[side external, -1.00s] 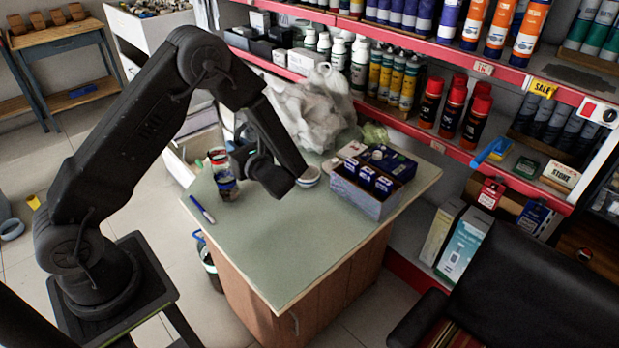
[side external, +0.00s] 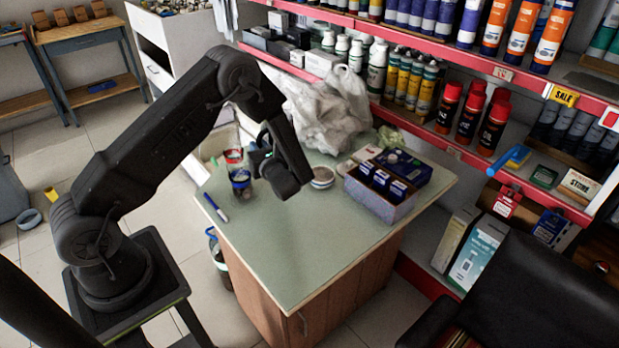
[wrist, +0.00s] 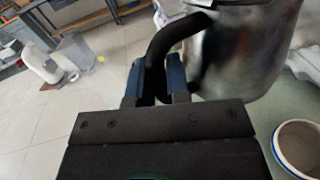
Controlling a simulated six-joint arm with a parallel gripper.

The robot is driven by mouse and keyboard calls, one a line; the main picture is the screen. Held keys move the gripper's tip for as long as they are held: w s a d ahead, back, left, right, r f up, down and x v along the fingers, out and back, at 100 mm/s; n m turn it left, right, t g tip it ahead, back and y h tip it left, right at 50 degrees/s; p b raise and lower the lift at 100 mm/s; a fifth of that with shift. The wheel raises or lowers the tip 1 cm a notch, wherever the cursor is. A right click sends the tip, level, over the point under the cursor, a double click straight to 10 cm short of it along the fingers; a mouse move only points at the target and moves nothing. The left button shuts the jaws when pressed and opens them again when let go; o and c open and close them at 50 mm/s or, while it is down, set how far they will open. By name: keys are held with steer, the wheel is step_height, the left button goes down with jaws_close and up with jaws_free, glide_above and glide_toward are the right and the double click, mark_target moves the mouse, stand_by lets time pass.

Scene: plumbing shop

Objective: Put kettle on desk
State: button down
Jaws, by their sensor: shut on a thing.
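The kettle (wrist: 240,55) is a shiny metal body with a dark curved handle (wrist: 170,40) in the wrist view, its top cut off by the frame. My gripper (wrist: 158,84) is shut on this handle. In the side view the shiny, reflective body just left of my gripper (side external: 258,168) appears to be the kettle (side external: 239,178). It is upright at the back-left part of the green-topped desk (side external: 285,250). I cannot tell whether its base touches the desktop.
A white bowl with a blue rim (side external: 322,178) stands right of my gripper. A box of small dark cartons (side external: 380,195) and a crumpled plastic bag (side external: 325,110) are farther right and behind. A blue pen (side external: 215,208) lies at the left edge. The desk's front is clear.

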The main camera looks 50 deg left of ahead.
step_height(320, 180, down, 10)
steer(key=shift+r, duration=0.25)
stand_by(0.4)
steer(key=c, duration=1.4)
jaws_free()
steer(key=shift+f, duration=0.15)
